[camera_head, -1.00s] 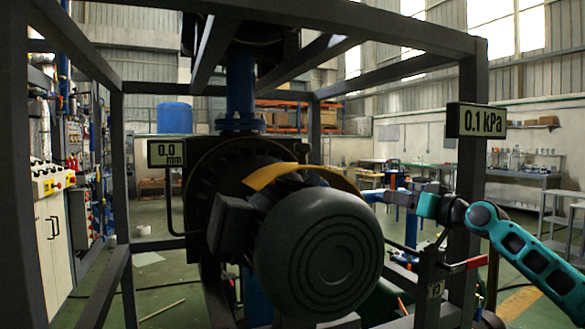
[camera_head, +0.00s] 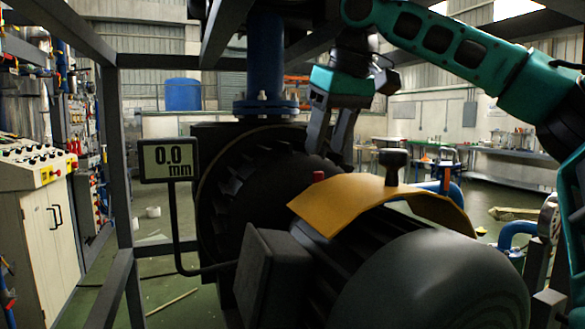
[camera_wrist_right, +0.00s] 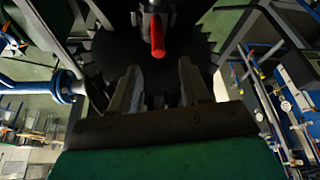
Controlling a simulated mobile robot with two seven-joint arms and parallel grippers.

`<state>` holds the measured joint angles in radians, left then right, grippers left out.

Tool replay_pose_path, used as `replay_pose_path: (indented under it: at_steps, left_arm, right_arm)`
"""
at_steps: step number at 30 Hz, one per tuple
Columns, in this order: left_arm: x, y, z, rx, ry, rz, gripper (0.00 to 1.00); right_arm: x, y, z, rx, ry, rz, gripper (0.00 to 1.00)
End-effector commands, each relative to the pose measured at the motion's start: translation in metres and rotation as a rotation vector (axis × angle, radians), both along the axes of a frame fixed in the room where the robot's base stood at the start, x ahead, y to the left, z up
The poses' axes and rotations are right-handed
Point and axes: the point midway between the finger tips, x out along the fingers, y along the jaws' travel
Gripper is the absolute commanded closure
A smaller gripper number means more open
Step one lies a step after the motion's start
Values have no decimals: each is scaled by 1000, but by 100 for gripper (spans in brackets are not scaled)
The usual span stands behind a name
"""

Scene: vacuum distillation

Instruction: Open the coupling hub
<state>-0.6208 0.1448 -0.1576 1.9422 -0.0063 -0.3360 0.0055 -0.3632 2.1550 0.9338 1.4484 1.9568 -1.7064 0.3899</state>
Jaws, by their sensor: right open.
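My right gripper (camera_head: 330,150) points down from above, close to a small red part (camera_head: 318,176) behind a curved yellow cover (camera_head: 350,203). In the right wrist view, the fingers (camera_wrist_right: 158,72) are apart with nothing between them. A red lever-like piece (camera_wrist_right: 157,36) is just beyond the fingertips, in front of a dark toothed wheel (camera_wrist_right: 205,45). In the head view, the yellow cover arches over the motor and carries a black knob (camera_head: 394,165). I cannot clearly make out the coupling hub as a separate part. My left gripper is not in view.
A large grey motor (camera_head: 430,285) fills the front right. A dark frame beam (camera_head: 228,28) crosses above, near my arm. A blue vertical pipe (camera_head: 265,60) rises behind the gripper. A "0.0 mm" display (camera_head: 168,160) stands left. A white control cabinet (camera_head: 45,225) is further left.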

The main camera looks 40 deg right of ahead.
Motion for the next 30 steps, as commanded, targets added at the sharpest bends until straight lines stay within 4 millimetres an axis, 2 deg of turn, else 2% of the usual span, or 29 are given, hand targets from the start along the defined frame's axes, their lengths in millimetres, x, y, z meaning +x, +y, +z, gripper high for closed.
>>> replay_pose_path:
  at_steps: [9,13,24,30]
  left_arm:
    - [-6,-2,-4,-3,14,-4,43]
    - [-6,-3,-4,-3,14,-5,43]
    - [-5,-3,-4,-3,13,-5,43]
    - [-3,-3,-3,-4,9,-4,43]
  right_arm:
    - [18,-1,-46,2,5,2,54]
    - [24,-1,-59,2,2,2,54]
    - [27,-2,-66,0,-1,1,54]
    - [27,-2,-66,0,-1,1,72]
